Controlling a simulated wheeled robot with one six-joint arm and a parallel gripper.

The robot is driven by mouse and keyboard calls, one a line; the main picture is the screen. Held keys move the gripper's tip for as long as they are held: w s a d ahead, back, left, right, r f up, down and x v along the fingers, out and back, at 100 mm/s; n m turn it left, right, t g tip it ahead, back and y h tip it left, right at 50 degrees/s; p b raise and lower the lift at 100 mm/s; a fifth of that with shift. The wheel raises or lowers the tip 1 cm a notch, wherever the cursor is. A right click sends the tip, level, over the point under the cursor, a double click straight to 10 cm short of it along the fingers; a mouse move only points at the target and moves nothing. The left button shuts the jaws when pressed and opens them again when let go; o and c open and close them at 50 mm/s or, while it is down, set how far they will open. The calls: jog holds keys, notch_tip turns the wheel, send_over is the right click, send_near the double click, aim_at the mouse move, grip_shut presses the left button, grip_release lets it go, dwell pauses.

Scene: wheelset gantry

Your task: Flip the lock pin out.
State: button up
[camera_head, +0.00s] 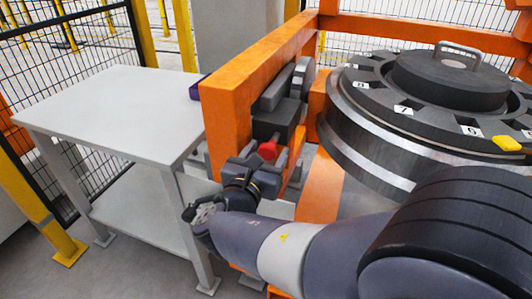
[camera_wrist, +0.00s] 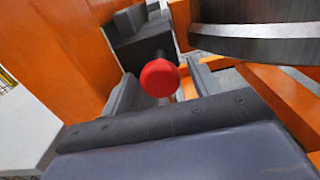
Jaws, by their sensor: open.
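The lock pin shows as a red round knob (camera_head: 267,150) on a dark block (camera_head: 280,121) at the orange frame. In the wrist view the red knob (camera_wrist: 159,78) faces me, on a short dark stem from the dark block (camera_wrist: 140,45). My gripper (camera_head: 266,166) is right in front of the knob. In the wrist view my gripper (camera_wrist: 163,88) is open, with one finger left and one right of the knob. Gaps show on both sides, so it seems not to be gripped. The stem is partly hidden behind the knob.
An orange frame (camera_head: 235,112) stands left of the block. A large dark round wheel assembly (camera_head: 375,140) with numbered slots and a yellow piece (camera_head: 506,143) is at the right. A grey table (camera_head: 110,110) stands at the left, with a purple object (camera_head: 197,89) near its edge.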

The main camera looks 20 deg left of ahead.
aim_at(271, 142)
jog(key=s+p, duration=0.1)
jog(key=s, duration=0.9)
jog(key=shift+s+a+p, duration=0.3)
jog(key=shift+s+a, duration=0.1)
jog(key=shift+a, duration=0.05)
jog(key=w, duration=0.4)
jog(key=w+b, duration=0.1)
jog(key=w, duration=0.4)
jog(key=w+d+b, duration=0.1)
jog(key=w, duration=0.4)
jog(key=shift+s, duration=0.1)
